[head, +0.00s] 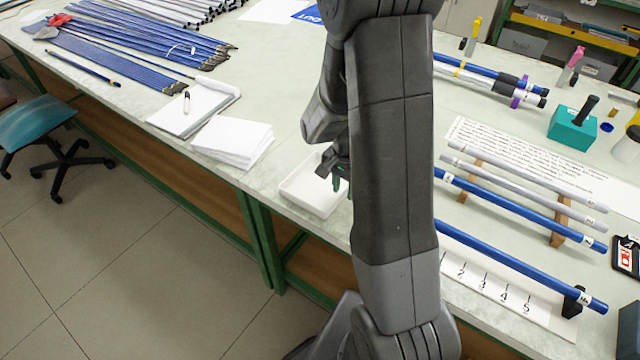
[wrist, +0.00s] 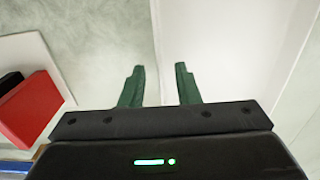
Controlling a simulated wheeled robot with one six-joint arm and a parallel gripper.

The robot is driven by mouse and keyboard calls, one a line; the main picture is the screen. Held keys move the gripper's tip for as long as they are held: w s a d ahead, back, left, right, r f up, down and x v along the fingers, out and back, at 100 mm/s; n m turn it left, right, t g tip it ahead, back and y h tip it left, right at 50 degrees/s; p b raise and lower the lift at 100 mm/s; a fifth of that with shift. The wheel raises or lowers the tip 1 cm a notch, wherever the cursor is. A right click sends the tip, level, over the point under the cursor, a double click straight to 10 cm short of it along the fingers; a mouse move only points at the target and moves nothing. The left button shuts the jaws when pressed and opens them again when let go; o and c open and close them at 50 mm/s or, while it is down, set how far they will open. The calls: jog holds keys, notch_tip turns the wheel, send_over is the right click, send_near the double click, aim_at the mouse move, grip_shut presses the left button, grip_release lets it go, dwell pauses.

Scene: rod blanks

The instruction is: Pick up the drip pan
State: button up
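The drip pan is a shallow white tray (head: 308,200) on the bench near its front edge, left of my arm in the head view; my arm covers part of its right side. In the wrist view the pan (wrist: 235,45) fills the right half. My gripper (head: 340,184) is over the pan's right part, pointing down. Its two green fingers stand apart in the wrist view (wrist: 160,75), with the pan's near-vertical edge line running between them. The left finger is over the bench side, the right finger over the pan. I cannot tell how deep they are.
A paper stack (head: 232,140) and notepad (head: 196,106) lie left of the pan. Blue and grey rods (head: 520,210) rest on supports to the right. In the wrist view a red block (wrist: 28,105) sits at the left. Bench between stack and pan is narrow but clear.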

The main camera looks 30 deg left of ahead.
jog(key=shift+c, duration=0.4)
grip_shut()
jog(key=shift+r, duration=0.1)
